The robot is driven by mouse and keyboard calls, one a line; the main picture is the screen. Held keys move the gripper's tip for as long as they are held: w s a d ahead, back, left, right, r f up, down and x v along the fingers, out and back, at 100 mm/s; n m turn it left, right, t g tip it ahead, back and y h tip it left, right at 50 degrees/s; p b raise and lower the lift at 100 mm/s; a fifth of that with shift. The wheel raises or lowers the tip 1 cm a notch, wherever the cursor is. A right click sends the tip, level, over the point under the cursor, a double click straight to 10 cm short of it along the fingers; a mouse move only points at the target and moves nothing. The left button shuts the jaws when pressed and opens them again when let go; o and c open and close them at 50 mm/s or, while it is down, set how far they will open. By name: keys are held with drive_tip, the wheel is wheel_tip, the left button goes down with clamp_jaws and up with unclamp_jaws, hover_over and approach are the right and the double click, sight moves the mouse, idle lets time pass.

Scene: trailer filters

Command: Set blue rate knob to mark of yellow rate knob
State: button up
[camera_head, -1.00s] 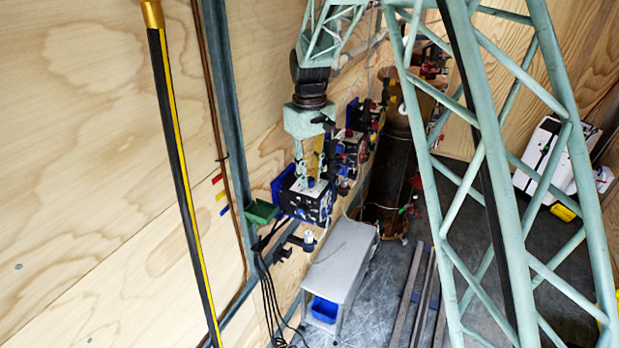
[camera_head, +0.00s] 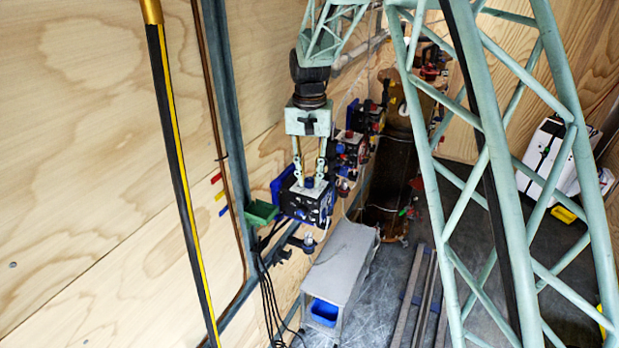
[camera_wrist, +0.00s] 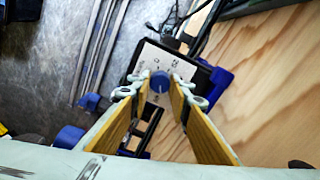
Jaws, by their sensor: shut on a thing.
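My gripper (camera_head: 309,179) points down at a dark boxed unit (camera_head: 304,204) on the left wall. In the wrist view, its fingers (camera_wrist: 160,86) with yellow inner pads are shut on the blue knob (camera_wrist: 161,79), one on each side. A pale mark shows on the knob's top, toward the bottom of the picture. The knob sits on a white dial plate (camera_wrist: 149,60) whose printed marks are too small to read. The knob is also visible in the head view (camera_head: 308,182). I cannot make out a yellow knob.
More wall units (camera_head: 350,145) stand beyond this one along the wall. A green bin (camera_head: 261,212) hangs just left of the unit. A grey cabinet (camera_head: 340,262) with a blue bin (camera_head: 325,312) stands below. Black cables hang beneath the unit.

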sight(310, 180)
drive_tip(key=shift+m, duration=1.3)
drive_tip(key=o, duration=0.8)
drive_tip(key=shift+o, duration=0.2)
drive_tip(key=shift+r, duration=0.1)
wheel_tip(310, 180, up, 12)
idle(0.3)
